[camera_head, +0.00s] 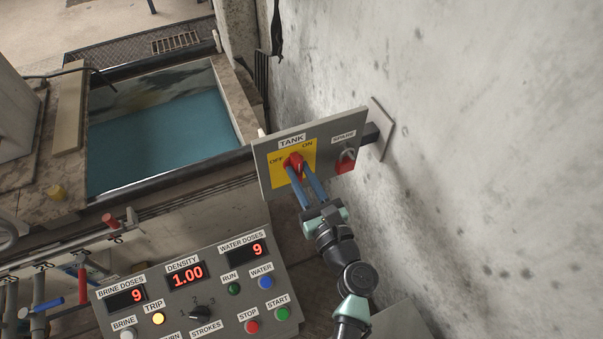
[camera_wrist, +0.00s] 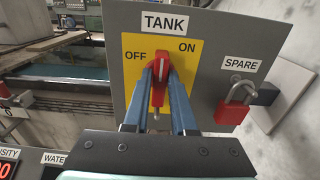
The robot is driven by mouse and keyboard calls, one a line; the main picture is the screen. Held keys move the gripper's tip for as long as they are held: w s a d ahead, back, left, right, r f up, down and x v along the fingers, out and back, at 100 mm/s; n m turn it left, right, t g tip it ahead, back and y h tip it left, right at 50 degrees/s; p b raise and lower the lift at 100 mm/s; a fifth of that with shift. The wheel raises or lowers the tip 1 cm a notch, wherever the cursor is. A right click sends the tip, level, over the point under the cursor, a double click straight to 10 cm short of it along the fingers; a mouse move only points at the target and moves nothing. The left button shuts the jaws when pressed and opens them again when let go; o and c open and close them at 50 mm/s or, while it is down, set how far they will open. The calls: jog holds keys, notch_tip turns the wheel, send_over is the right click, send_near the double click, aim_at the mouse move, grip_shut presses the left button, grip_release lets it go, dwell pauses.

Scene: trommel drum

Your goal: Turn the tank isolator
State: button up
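The tank isolator is a red rotary handle (camera_wrist: 158,88) on a yellow plate (camera_head: 307,150) labelled TANK, with OFF at the left and ON at the upper right. The plate is on a grey panel (camera_head: 263,170). In the wrist view the handle stands nearly upright, its top end between the OFF and ON labels. My gripper (camera_head: 298,168) reaches it from below and in front. Its two blue fingers lie on either side of the handle and look closed against it; the fingers hide part of its sides. The fingertips also show in the wrist view (camera_wrist: 160,72).
A red padlock (camera_wrist: 234,107) hangs at the SPARE position right of the handle. The concrete wall (camera_head: 480,150) is close on the right. A control console (camera_head: 205,300) with buttons and displays stands below left. A water tank (camera_head: 160,130) lies behind.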

grip_shut()
jog(key=shift+n, duration=0.4)
jog(key=n+b, duration=0.1)
jog(key=n, duration=0.1)
jog(key=n+b, duration=0.1)
jog(key=b, duration=0.1)
jog(key=shift+s+a+f+n, duration=0.1)
jog(key=shift+f+n, duration=0.1)
jog(key=shift+n, duration=0.2)
jog(key=n+b, duration=0.3)
jog(key=n, duration=0.1)
jog(key=shift+a+f+n, duration=0.1)
jog(key=shift+n, duration=0.2)
jog(key=shift+s+a+f+n+b, duration=0.1)
jog(key=shift+f+n+b, duration=0.05)
jog(key=shift+n+b, duration=3.55)
jog(key=shift+n+p, duration=0.5)
jog(key=shift+n, duration=0.3)
jog(key=o, duration=0.5)
grip_release()
